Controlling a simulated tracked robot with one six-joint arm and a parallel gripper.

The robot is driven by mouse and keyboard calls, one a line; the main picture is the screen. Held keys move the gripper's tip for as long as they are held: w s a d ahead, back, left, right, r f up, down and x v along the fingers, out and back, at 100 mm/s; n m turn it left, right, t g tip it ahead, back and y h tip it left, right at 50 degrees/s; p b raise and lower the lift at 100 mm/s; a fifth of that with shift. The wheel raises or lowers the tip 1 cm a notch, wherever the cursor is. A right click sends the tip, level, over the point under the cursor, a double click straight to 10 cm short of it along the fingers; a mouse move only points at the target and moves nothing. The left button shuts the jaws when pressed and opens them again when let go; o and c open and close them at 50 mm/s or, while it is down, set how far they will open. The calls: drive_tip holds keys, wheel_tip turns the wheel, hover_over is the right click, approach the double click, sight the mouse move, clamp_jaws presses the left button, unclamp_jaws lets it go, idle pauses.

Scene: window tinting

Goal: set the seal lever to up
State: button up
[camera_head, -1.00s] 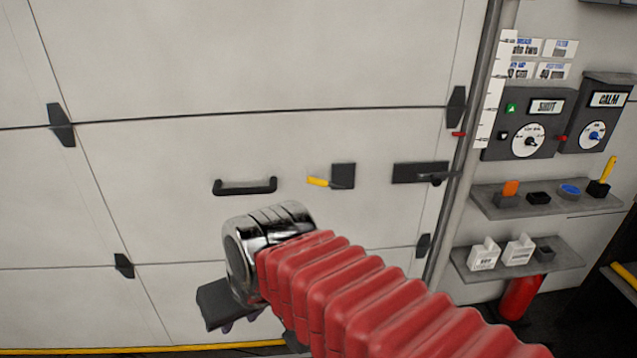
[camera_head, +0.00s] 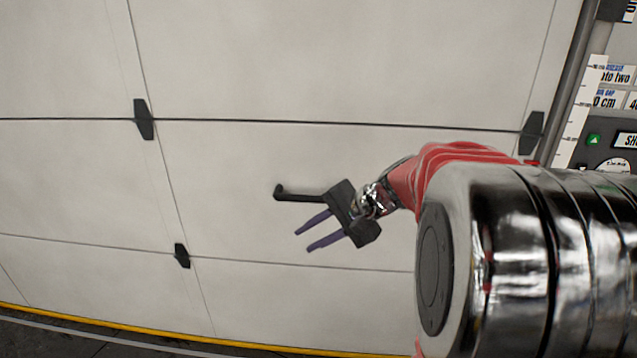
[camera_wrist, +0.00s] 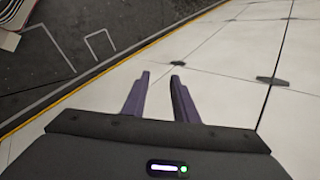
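The seal lever is not visible now; a yellow-handled lever on a dark plate showed on the white door in the earlier head view, and my arm now covers that area. My gripper (camera_head: 304,241) is in front of the door (camera_head: 330,60), with its two purple fingers apart and nothing between them. The fingers point to the left and slightly down. In the wrist view my gripper (camera_wrist: 161,75) also shows open and empty. A black bar handle (camera_head: 297,196) on the door is partly hidden behind my gripper.
Black hinges (camera_head: 144,119) sit along the door's panel seams. At the right edge stand a pole (camera_head: 571,90), a white scale strip (camera_head: 581,112) and a grey dial box (camera_head: 628,152), partly cut off. A yellow floor line (camera_head: 130,330) runs below the door.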

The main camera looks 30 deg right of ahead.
drive_tip(key=d+f+m+t+h, duration=0.1)
drive_tip(key=d+m+t, duration=0.1)
drive_tip(key=d, duration=0.9)
drive_tip(key=w+d+f+m+t+h, duration=0.1)
drive_tip(key=d+m, duration=0.4)
drive_tip(key=d, duration=0.6)
drive_tip(key=w+d+f+m+t+h, duration=0.1)
drive_tip(key=d+f+m+t, duration=0.2)
drive_tip(key=d, duration=0.8)
drive_tip(key=shift+w+f+m+t, duration=0.2)
drive_tip(key=shift+m+t, duration=0.3)
drive_tip(key=shift+t, duration=0.5)
drive_tip(key=shift+w, duration=0.1)
drive_tip(key=x, duration=1.3)
drive_tip(key=shift+w+d+f, duration=0.1)
drive_tip(key=shift+w+f, duration=0.05)
drive_tip(key=shift+w, duration=0.2)
drive_tip(key=shift+c, duration=0.6)
clamp_jaws()
drive_tip(key=shift+f, duration=0.1)
